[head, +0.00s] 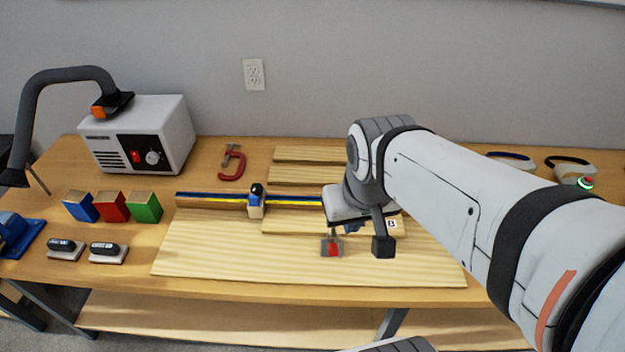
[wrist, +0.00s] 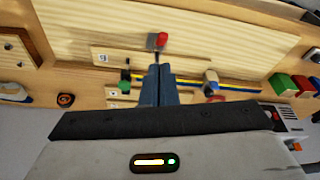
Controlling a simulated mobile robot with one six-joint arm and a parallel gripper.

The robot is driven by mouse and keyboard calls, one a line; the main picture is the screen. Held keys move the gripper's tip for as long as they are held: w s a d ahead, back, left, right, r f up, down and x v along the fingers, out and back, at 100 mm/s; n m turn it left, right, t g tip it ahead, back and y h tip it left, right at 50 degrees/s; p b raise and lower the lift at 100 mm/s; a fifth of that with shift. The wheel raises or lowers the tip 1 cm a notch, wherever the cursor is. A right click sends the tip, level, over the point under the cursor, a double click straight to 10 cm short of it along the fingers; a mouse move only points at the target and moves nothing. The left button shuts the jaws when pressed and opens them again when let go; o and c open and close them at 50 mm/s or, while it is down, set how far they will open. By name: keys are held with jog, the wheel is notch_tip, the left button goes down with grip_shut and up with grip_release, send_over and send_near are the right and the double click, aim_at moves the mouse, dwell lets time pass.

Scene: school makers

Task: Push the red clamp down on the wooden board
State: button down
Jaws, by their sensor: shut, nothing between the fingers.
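The red clamp (head: 333,249) is a small grey clamp with a red handle. It stands on the large wooden board (head: 230,250), near the board's front edge. In the wrist view it shows as a red tip (wrist: 162,38) with grey metal beside it, just beyond my fingertips. My gripper (wrist: 158,68) is shut and empty, its two blue-grey fingers side by side. The fingertips point toward the clamp; I cannot tell whether they touch it. In the head view the fingers are mostly hidden behind my wrist.
A long blue-and-yellow bar clamp (head: 215,197) lies across the boards behind. A red C-clamp (head: 232,164) lies farther back, near a white machine (head: 165,130). Blue, red (head: 113,206) and green blocks stand at left. The board's front left is clear.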

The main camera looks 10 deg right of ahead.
jog(key=w+f+n+g, duration=0.3)
jog(key=w+f+g, duration=0.1)
jog(key=w+f, duration=0.5)
jog(key=shift+w+a+f+b, duration=0.2)
jog(key=shift+a+f+b, duration=0.15)
jog(key=shift+f, duration=0.15)
